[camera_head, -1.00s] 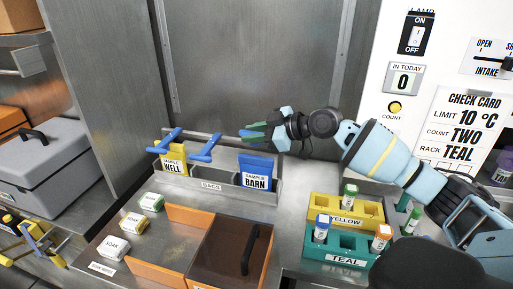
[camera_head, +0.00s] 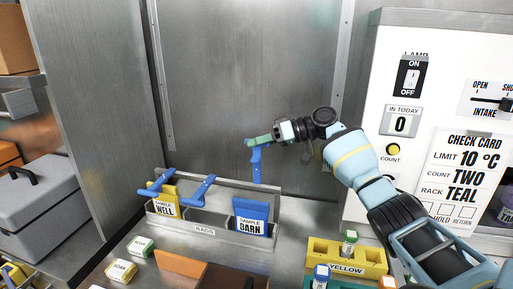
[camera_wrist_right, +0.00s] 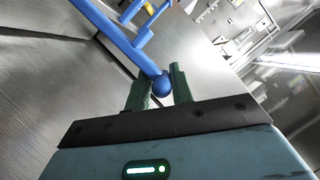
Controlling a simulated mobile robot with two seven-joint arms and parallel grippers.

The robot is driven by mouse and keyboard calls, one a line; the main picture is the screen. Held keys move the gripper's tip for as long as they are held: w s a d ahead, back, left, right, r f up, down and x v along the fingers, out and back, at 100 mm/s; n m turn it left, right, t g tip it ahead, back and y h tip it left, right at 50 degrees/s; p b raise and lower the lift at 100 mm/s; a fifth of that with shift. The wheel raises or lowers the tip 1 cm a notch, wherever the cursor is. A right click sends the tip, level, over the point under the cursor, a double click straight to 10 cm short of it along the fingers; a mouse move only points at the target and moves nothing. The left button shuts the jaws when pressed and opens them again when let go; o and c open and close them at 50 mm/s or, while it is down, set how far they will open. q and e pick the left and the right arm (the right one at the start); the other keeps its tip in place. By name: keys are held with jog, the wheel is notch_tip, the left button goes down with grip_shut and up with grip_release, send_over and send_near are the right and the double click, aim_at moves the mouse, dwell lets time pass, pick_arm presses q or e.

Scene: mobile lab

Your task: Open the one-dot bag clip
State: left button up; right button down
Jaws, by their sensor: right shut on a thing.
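My right gripper (camera_head: 258,141) is shut on the end of a blue clip lever (camera_head: 256,166). The lever stands upright above the back rail of the bag rack (camera_head: 180,223), behind the blue SAMPLE BARN bag (camera_head: 250,216). In the right wrist view the lever's ball end (camera_wrist_right: 162,84) sits between the green fingers (camera_wrist_right: 157,90). Two other blue clip levers, a left one (camera_head: 155,187) and a middle one (camera_head: 197,192), lie forward across the rack. The left one is by the yellow SAMPLE WELL bag (camera_head: 165,208). No dot marks can be read. My left gripper is not in view.
Soap-like labelled blocks (camera_head: 121,270) stand front left of the rack. A white panel (camera_head: 400,160) with switches is at the right. A metal wall (camera_head: 240,70) stands behind the rack.

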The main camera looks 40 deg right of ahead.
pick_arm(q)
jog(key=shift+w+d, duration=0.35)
pick_arm(e)
jog(key=shift+w+d+f+m+g+y, duration=0.3)
jog(key=shift+w+d+f+m, duration=0.2)
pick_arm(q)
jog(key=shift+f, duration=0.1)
pick_arm(e)
jog(key=c, duration=1.2)
grip_release()
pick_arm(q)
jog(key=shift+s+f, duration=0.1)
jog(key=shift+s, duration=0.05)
pick_arm(e)
jog(key=shift+r, duration=0.2)
jog(key=shift+d, duration=0.1)
